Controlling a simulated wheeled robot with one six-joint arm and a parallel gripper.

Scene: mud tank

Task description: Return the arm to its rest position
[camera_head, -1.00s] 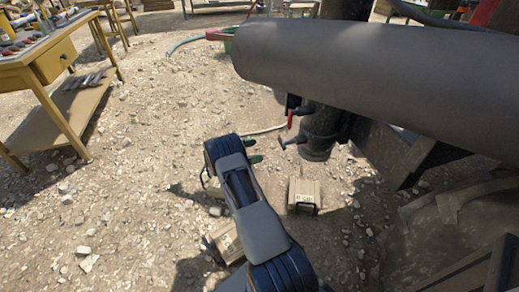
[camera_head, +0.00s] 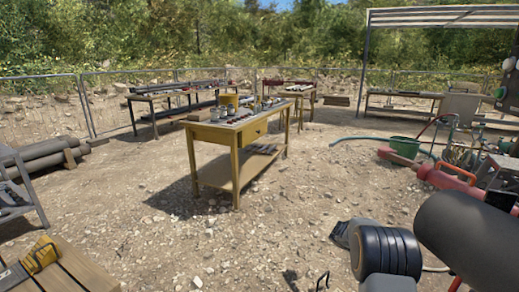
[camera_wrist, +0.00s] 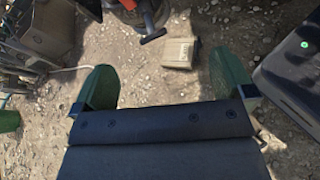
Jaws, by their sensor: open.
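My gripper (camera_wrist: 165,88) shows in the wrist view with its two green fingers spread wide apart. It is open, and nothing is between the fingers. It hangs over gravel ground, and a small tan box (camera_wrist: 181,53) lies on the ground beyond the fingers. In the head view part of my arm (camera_head: 385,250) shows at the lower right, with a dark ribbed joint. My gripper is not clearly visible in the head view.
A yellow workbench (camera_head: 222,137) with small items stands mid-ground in the head view. A green tub (camera_head: 405,147), a hose and red equipment (camera_head: 447,179) are at the right. A large dark cylinder (camera_head: 475,240) is near my arm. Open gravel lies ahead.

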